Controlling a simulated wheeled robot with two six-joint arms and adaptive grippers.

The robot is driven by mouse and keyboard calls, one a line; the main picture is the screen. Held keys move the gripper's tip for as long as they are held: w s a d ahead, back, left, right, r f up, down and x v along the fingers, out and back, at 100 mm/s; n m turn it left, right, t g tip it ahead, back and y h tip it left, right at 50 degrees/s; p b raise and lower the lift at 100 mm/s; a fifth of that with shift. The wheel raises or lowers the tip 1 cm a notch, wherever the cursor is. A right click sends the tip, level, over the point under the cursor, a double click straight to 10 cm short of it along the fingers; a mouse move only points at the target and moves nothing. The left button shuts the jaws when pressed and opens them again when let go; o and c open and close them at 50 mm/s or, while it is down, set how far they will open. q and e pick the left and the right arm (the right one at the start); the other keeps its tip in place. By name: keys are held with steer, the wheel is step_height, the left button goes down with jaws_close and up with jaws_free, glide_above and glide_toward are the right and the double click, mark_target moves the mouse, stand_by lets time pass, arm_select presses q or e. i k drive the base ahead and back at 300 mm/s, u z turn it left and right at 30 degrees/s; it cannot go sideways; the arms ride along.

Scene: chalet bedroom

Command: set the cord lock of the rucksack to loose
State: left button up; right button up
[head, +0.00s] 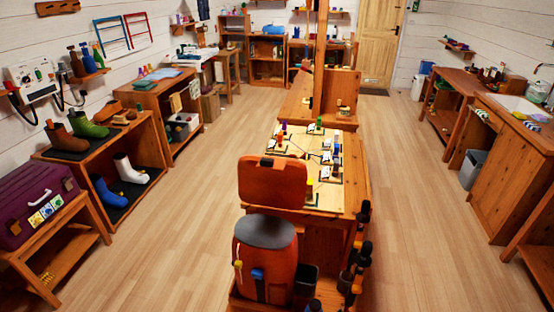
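The rucksack (275,265) is orange-brown with a rounded grey top (264,231). It stands upright at the near end of the central wooden furniture, low in the middle of the head view. A blue buckle-like piece (257,274) sits on its front. A small yellow piece (238,265) hangs at its left side, perhaps the cord lock, but it is too small to tell its setting. Neither of my grippers is in view.
A wooden bench (350,205) with small items stretches behind the rucksack. A dark bin (307,280) stands right of it, with several black-topped items (361,235) beyond. Shelves with boots line the left; a sink counter (510,150) is at right. Floor aisles on both sides are clear.

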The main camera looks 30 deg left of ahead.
mark_target(238, 264)
steer(key=u, duration=1.85)
steer(key=k, duration=1.35)
steer(key=u, duration=1)
steer(key=i, duration=1.6)
steer(key=z, duration=0.75)
steer(key=i, duration=0.3)
steer(key=z, duration=0.35)
